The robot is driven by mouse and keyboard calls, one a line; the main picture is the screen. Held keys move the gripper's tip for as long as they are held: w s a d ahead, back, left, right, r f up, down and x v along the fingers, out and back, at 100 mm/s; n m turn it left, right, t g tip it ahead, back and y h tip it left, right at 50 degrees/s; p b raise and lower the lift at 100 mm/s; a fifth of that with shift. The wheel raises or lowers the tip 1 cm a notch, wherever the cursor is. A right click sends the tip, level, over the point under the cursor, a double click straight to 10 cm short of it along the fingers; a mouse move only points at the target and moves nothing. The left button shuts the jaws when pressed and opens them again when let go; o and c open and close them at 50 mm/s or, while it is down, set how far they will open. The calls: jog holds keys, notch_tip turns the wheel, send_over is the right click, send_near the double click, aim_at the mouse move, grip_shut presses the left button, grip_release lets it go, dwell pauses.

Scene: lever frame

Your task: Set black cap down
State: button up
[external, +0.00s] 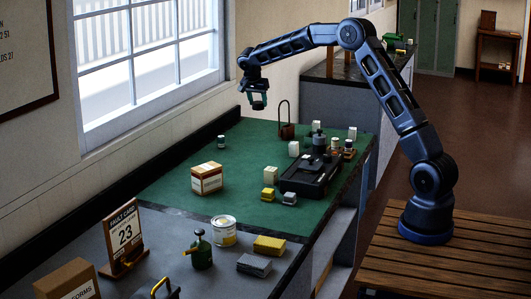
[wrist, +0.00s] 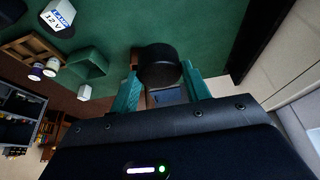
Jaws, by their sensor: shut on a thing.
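My gripper (external: 257,92) hangs over the far left part of the green-topped bench (external: 165,190), clear of the surface. Its teal fingers are shut on a black cap (external: 258,105). In the wrist view the round, dark cap (wrist: 158,66) sits between the two teal fingertips of my gripper (wrist: 161,85). The underside of the cap and what lies directly beneath it are hard to make out.
A small jar (external: 221,142) and a labelled carton (external: 206,179) stand on the green top. A brown holder with a tall loop (external: 287,130), white blocks and a black tray (external: 305,182) stand to the right. Open green surface lies between them. The window wall is close behind.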

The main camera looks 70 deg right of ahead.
notch_tip(320, 180, down, 17)
jog(key=shift+r, duration=0.1)
dwell(0.5)
jog(key=o, duration=0.9)
jog(key=shift+f, duration=0.2)
jog(key=shift+o, duration=0.2)
jog(key=shift+r, duration=0.15)
